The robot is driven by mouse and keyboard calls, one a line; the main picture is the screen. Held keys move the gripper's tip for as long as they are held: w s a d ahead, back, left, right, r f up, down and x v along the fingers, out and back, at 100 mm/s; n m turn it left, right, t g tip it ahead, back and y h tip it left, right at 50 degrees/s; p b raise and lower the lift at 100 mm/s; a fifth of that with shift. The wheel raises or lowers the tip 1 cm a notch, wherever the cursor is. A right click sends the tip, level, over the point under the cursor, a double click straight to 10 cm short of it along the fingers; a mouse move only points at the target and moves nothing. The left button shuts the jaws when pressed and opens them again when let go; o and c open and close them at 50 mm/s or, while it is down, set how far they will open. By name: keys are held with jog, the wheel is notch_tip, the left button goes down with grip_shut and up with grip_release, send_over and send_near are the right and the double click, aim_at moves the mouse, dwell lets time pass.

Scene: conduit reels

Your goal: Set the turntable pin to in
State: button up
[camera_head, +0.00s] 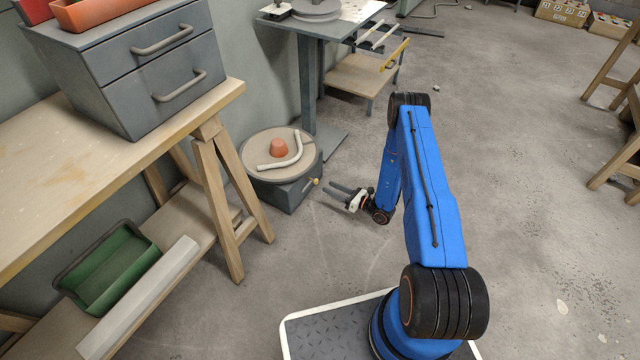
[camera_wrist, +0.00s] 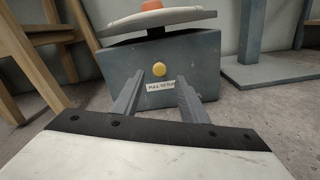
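The turntable has a round wooden-topped disc (camera_head: 256,152) on a grey box base (camera_head: 287,196). Its pin ends in a small yellow round knob (camera_head: 315,182) that stands out from the base's right side. In the wrist view the knob (camera_wrist: 159,69) faces me on the grey front, above a white label (camera_wrist: 160,86) that appears to read "PULL TO TURN". My gripper (camera_head: 335,191) is low above the floor, to the right of the knob and apart from it. In the wrist view its two fingers (camera_wrist: 159,84) are spread and empty, with the knob between and beyond their tips.
A wooden trestle bench (camera_head: 110,170) stands at the left, close to the turntable. A grey post (camera_head: 307,85) rises behind it.

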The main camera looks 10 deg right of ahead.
aim_at(314, 181)
jog(key=x, duration=0.6)
jog(key=shift+w+a, duration=0.25)
jog(key=shift+a, duration=0.05)
grip_shut()
